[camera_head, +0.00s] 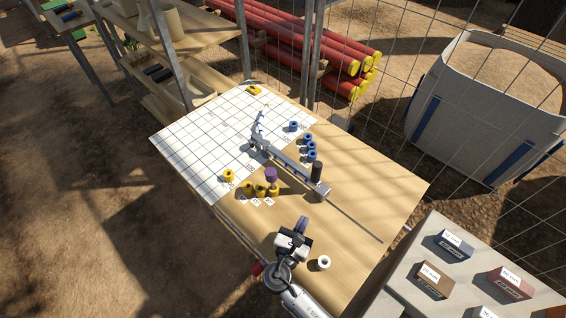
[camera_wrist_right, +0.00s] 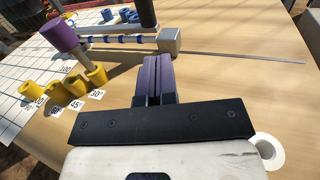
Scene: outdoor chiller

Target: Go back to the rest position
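My right gripper (camera_head: 303,224) is over the near part of the wooden table (camera_head: 350,215). In the right wrist view its two purple fingers (camera_wrist_right: 152,78) lie side by side with only a thin dark line between them, and nothing shows held. They are apart from the long grey bar device (camera_head: 290,165), which lies across the table. My left gripper is in neither view.
Several yellow rings (camera_head: 248,188) with angle labels sit left of the bar. Several blue rings (camera_head: 312,155) sit to its right. A white ring (camera_head: 323,262) lies close to my right gripper. Labelled boxes stand on a second table (camera_head: 415,268). A wire fence stands behind.

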